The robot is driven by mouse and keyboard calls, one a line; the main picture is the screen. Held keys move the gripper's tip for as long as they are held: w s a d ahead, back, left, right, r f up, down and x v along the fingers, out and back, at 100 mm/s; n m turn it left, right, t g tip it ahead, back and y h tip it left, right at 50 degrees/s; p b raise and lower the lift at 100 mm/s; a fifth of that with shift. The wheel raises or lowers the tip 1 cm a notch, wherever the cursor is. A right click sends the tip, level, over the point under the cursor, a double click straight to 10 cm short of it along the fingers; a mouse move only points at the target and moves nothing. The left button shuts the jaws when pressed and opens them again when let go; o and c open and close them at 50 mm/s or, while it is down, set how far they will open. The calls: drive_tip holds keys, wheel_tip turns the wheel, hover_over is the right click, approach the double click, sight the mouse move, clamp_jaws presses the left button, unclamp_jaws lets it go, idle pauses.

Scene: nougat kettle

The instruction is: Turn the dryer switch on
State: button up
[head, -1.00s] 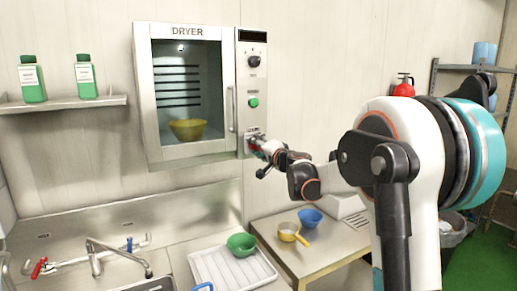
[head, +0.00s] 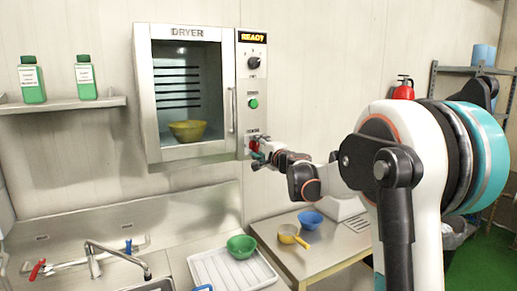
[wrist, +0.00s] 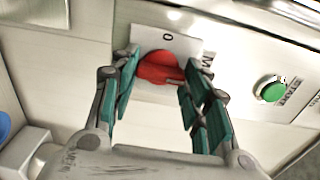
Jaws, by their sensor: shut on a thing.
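The dryer (head: 143,100) is a steel cabinet on the wall with a control panel on its right side. Its display (head: 252,38) is lit and reads READY. The red rotary switch (head: 254,144) sits low on the panel. In the wrist view the red switch (wrist: 158,66) lies between the teal finger pads, on a white plate with a "0" mark. My gripper (head: 263,153) is at the switch and shut on it; in the wrist view my gripper (wrist: 164,74) has one finger on each side. Part of the switch's plate lettering is hidden by the right finger.
A green start button (head: 253,104) and a black knob (head: 254,62) are higher on the panel. A yellow bowl (head: 187,131) is inside the dryer. Below are a white tray (head: 210,275) with a green bowl (head: 241,246), and a steel table (head: 330,255).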

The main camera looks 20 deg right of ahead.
drive_tip(key=o, duration=1.1)
drive_tip(key=shift+d, duration=0.1)
drive_tip(key=shift+c, duration=0.2)
drive_tip(key=shift+s, duration=0.1)
drive_tip(key=s, duration=1.1)
drive_tip(key=shift+s+d, duration=0.3)
drive_tip(key=shift+s, duration=0.1)
